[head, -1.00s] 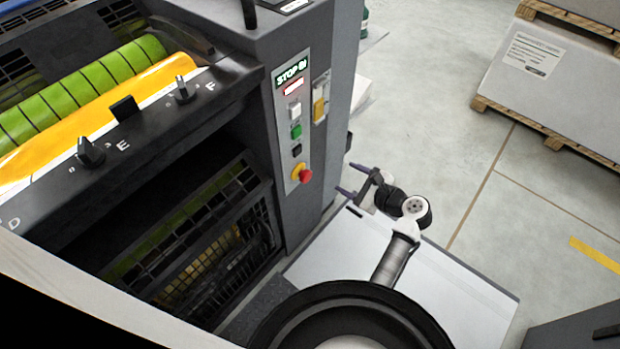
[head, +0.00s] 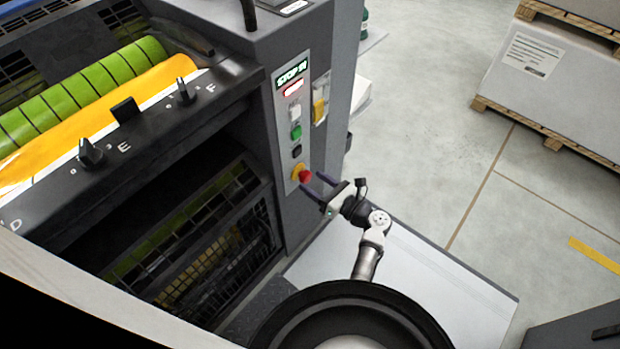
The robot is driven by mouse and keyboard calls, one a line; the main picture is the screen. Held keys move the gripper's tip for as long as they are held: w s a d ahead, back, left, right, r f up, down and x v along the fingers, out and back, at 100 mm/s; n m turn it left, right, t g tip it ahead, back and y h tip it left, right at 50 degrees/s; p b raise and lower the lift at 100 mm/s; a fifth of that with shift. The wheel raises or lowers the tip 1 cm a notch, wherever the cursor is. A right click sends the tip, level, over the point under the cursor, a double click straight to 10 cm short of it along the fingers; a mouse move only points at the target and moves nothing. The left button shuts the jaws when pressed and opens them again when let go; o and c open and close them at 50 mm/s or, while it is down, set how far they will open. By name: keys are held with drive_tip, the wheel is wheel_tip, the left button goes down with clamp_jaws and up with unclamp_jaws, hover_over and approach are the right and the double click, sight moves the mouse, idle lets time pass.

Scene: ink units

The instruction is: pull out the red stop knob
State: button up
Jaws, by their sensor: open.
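The red stop knob (head: 305,176) sits on a yellow base (head: 297,171) at the bottom of the control panel on the machine's grey side column. A lit display reading STOP (head: 291,73) is at the top of the panel. My gripper (head: 314,183) is open, with its two dark fingers pointing left toward the panel. The fingertips are close to the knob, one near its right side and one lower down. I cannot tell whether either finger touches it. Nothing is between the fingers that I can make out.
Above the knob are a black button (head: 297,151), a green button (head: 296,132) and a white button (head: 294,112). A light platform (head: 440,295) lies below my arm. A loaded pallet (head: 555,70) stands at upper right. The floor between is clear.

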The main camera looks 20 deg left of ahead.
drive_tip(key=shift+x, duration=1.25)
clamp_jaws()
drive_tip(key=shift+p+v, duration=0.75)
drive_tip(key=shift+v, duration=0.2)
